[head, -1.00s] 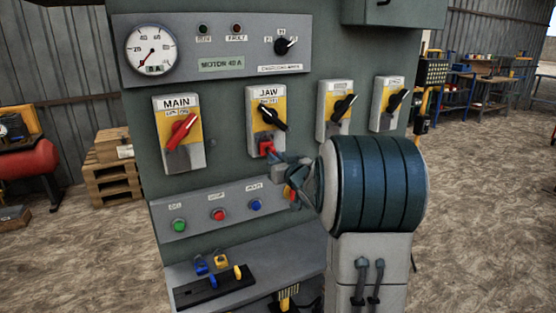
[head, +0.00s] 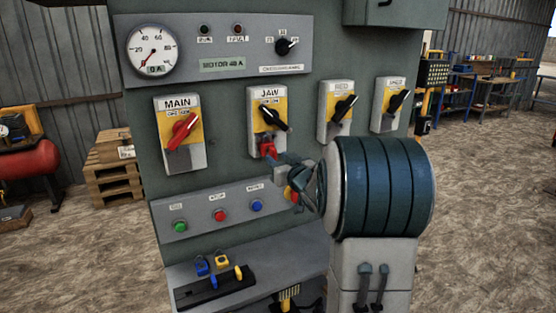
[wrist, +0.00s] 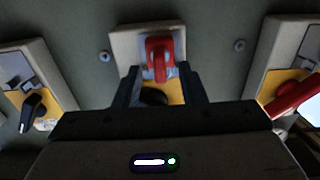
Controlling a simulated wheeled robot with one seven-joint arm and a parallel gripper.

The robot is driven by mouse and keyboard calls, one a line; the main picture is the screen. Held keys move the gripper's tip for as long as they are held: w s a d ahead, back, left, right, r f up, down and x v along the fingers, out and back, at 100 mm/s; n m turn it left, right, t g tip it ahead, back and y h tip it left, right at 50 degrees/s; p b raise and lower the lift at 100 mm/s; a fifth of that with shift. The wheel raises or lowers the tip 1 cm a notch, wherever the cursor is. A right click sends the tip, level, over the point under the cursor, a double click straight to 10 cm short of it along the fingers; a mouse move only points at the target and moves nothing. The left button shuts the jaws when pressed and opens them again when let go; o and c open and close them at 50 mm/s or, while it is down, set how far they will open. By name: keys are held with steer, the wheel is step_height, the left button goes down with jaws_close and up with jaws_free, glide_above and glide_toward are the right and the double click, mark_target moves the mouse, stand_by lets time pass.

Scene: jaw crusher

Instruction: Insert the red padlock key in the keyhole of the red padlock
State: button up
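The red padlock (head: 267,150) hangs at the lower part of the JAW switch (head: 268,118). In the wrist view a red body (wrist: 159,58), apparently this padlock, shows just beyond my fingertips. My gripper (head: 287,163) is just right of and below the padlock in the head view. In the wrist view its two dark fingers (wrist: 159,80) stand apart, one on each side of the red body. I cannot tell whether they touch it. I see no key between the fingers. The red key and the padlock's keyhole cannot be made out.
A MAIN switch (head: 181,132) with a red handle is left of JAW, and two more switches are to the right. Push buttons (head: 219,215) line the panel below. The shelf holds a blue padlock (head: 202,265), a yellow padlock (head: 222,260) and a black holder (head: 210,289).

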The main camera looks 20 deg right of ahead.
steer(key=s, duration=0.8)
stand_by(0.7)
stand_by(0.4)
steer(key=s+a+f+g, duration=0.4)
steer(key=s+a+g, duration=0.1)
steer(key=s, duration=0.4)
steer(key=s+a+f+g, duration=0.4)
steer(key=s+a, duration=0.3)
steer(key=s, duration=0.2)
steer(key=s+a+f+g, duration=0.4)
steer(key=s+a+g, duration=0.2)
steer(key=s, duration=0.3)
steer(key=shift+m+h, duration=0.3)
